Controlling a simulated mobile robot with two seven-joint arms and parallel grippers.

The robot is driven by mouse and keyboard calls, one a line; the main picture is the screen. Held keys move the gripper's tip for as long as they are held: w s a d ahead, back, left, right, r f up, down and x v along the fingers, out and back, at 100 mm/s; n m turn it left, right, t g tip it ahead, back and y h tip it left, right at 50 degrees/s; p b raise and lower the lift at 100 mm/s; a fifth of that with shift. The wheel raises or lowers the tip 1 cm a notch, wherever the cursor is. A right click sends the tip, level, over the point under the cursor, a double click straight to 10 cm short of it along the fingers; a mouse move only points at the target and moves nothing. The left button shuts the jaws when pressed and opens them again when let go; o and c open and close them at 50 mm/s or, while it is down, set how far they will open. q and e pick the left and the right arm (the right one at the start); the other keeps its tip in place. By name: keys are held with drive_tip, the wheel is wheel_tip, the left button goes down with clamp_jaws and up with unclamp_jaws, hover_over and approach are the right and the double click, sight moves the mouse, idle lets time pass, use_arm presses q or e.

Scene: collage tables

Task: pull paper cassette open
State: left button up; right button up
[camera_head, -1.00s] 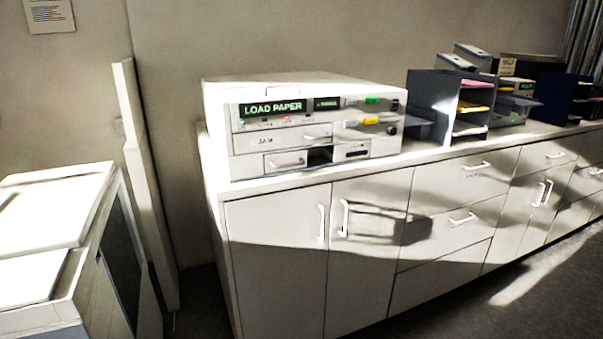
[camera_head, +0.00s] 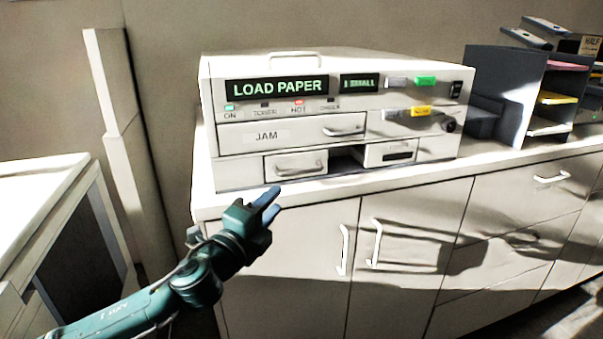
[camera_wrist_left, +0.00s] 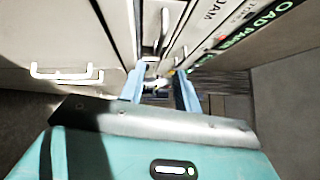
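The pale office machine (camera_head: 340,75) stands on a counter with "LOAD PAPER" lit green. The likely paper cassette (camera_head: 277,176) is the small lower-left drawer front with a light bar handle (camera_head: 300,170); it looks shut. A bar handle also shows in the left wrist view (camera_wrist_left: 164,30). My left gripper (camera_head: 270,197) is just in front of and below the cassette, at the counter's front edge. In the left wrist view its two blue fingers (camera_wrist_left: 160,90) are apart, with no grasp on the cassette visible. My right gripper is not in view.
A "JAM" panel (camera_head: 290,137) with its own handle lies above the cassette. A dark gap and another small front (camera_head: 385,153) are to its right. Cabinet doors with handles (camera_head: 344,250) are below the counter. A dark paper sorter (camera_head: 510,85) stands right.

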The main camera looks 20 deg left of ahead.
use_arm(q)
drive_tip(key=p+x, duration=0.1)
drive_tip(key=x, duration=1)
drive_tip(key=shift+c, duration=0.3)
clamp_jaws()
